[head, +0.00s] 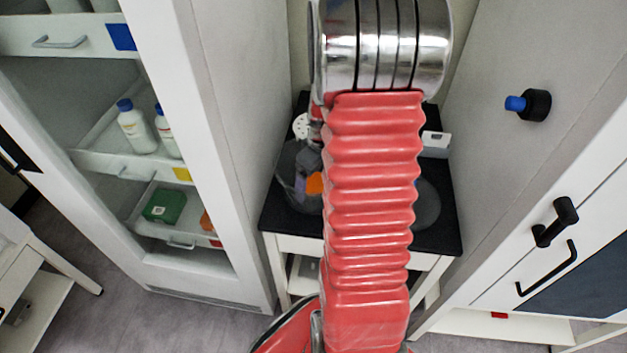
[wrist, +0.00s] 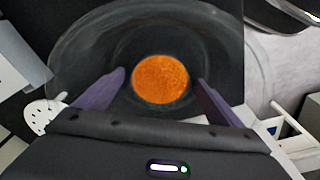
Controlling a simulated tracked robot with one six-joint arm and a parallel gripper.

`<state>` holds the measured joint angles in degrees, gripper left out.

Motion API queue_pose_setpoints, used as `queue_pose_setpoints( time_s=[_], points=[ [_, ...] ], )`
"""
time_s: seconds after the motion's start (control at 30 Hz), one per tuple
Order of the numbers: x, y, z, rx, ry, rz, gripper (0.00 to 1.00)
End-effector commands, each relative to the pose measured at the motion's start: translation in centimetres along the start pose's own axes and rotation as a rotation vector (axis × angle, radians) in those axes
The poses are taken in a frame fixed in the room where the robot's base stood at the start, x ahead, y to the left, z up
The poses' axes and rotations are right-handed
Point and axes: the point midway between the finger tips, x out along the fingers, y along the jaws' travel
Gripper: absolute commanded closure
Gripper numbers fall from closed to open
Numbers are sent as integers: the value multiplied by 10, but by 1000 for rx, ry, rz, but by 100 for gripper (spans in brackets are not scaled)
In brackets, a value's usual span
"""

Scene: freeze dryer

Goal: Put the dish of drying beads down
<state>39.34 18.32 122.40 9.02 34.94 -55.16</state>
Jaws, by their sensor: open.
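The dish of drying beads (wrist: 160,80) shows as a round orange disc in the wrist view. It appears to sit within a dark, see-through round vessel (wrist: 85,55). My gripper (wrist: 161,77) is open, with one purple finger on each side of the dish and a visible gap on both sides. In the head view the orange dish (head: 314,183) and the vessel (head: 287,168) are on the left part of the black-topped table (head: 375,237). My red arm hides much of both, and the gripper is mostly hidden there too.
A dark round piece (head: 428,205) lies on the table's right side, partly behind my arm. A white perforated disc (head: 301,126) is behind the vessel. An open white cabinet (head: 235,140) stands close on the left, a grey-white unit (head: 490,150) with black handles on the right.

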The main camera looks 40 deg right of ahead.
Motion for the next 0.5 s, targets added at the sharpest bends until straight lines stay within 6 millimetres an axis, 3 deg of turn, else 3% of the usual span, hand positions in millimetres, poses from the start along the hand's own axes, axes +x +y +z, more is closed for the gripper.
queue_pose_setpoints(
  time_s=[0.27, 0.5],
  points=[
    [-3, 0, 0, 0, 1, 1, 11],
    [-24, 1, -1, 0, 3, 3, 11]
  ],
)
